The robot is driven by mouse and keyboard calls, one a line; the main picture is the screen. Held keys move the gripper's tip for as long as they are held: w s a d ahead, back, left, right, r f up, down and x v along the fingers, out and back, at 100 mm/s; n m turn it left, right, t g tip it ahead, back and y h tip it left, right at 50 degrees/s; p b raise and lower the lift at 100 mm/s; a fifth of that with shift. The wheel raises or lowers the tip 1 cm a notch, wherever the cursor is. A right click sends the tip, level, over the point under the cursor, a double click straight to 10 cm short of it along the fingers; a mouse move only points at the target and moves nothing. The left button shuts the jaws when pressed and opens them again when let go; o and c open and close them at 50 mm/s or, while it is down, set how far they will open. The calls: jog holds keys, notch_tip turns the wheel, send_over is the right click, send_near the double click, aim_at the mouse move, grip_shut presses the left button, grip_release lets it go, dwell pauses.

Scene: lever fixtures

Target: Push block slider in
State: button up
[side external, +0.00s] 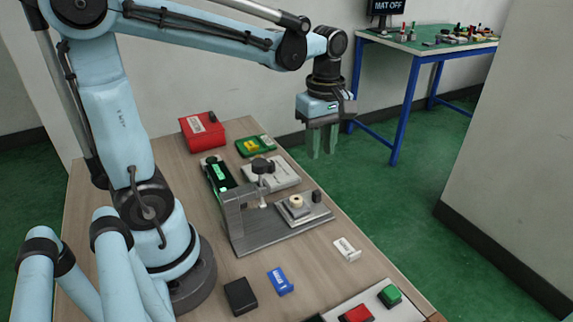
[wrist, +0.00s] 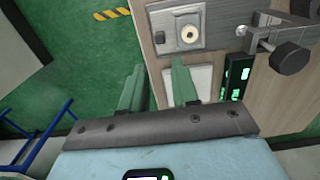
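A grey metal fixture (side external: 275,232) stands on the wooden table. It has an upright bracket with a black-knobbed clamp (side external: 262,166). On its base sits a square grey block with a round cream top (side external: 296,203), which looks like the block slider; a small black knob (side external: 317,196) is beside it. The block also shows at the top of the wrist view (wrist: 188,34). How far in the block sits, I cannot tell. My gripper (side external: 323,152) hangs in the air by the table's back right edge, apart from the fixture. Its green fingers (wrist: 159,68) are apart and empty.
A red box (side external: 204,132), a green board (side external: 256,146), a white plate (side external: 271,174) and a black unit with green lights (side external: 218,177) lie behind the fixture. A black block (side external: 240,296), blue part (side external: 280,281) and white part (side external: 347,249) lie in front.

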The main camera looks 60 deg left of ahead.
aim_at(317, 192)
notch_tip(317, 192, down, 12)
jog(key=shift+r, duration=0.1)
dwell(0.5)
grip_shut()
dwell(0.3)
